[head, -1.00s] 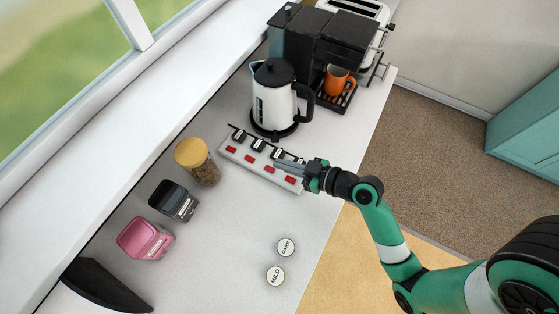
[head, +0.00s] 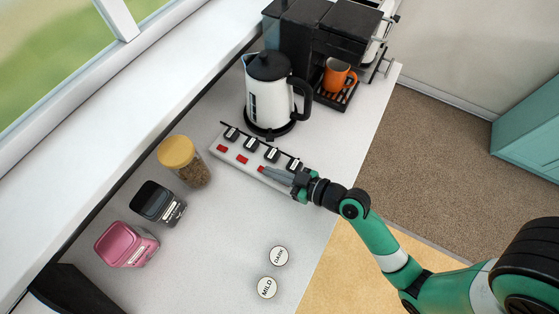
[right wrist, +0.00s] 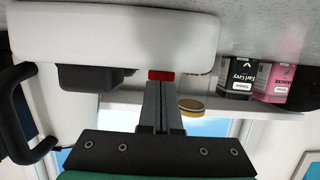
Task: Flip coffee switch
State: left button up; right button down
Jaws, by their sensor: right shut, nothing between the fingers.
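A white power strip (head: 232,160) lies on the counter with a row of red switches and black plugs with small white labels I cannot read. Three red switches show in the head view; the third (head: 261,168) is at my right gripper's fingertips. My right gripper (head: 266,171) is shut and empty, low over the strip's near end, covering that part. In the right wrist view the closed fingers (right wrist: 161,87) meet a red switch (right wrist: 161,75) on the white strip (right wrist: 110,35); whether they press it is unclear. The black coffee machine (head: 340,35) stands at the back. My left gripper is out of view.
A white kettle (head: 268,100) stands just behind the strip. An orange mug (head: 337,75) sits on the coffee machine's tray. A yellow-lidded jar (head: 183,163), a black container (head: 158,203) and a pink one (head: 125,245) stand at left. Two round labels (head: 278,256) (head: 267,287) lie in front.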

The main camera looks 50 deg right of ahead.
jog(key=shift+s+d, duration=0.1)
jog(key=shift+d, duration=0.6)
jog(key=shift+a+f, duration=0.15)
jog(key=shift+a, duration=0.35)
jog(key=shift+p, duration=0.35)
jog(key=r+p, duration=0.2)
jog(key=r, duration=0.1)
jog(key=r+p, duration=0.1)
jog(key=shift+s+d+r+p, duration=0.15)
jog(key=shift+d+r+p, duration=0.1)
jog(key=shift+r+p, duration=0.1)
jog(key=s, duration=0.2)
jog(key=s+d+b, duration=0.1)
jog(key=s, duration=0.2)
jog(key=s+b, duration=0.1)
jog(key=s, duration=0.1)
jog(key=shift+s+d, duration=0.2)
jog(key=shift+s, duration=0.15)
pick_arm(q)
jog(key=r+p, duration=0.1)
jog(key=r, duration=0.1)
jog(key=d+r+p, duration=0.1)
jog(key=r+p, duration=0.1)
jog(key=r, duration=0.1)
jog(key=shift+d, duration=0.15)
pick_arm(e)
jog(key=shift+v, duration=1.2)
jog(key=shift+a, duration=0.1)
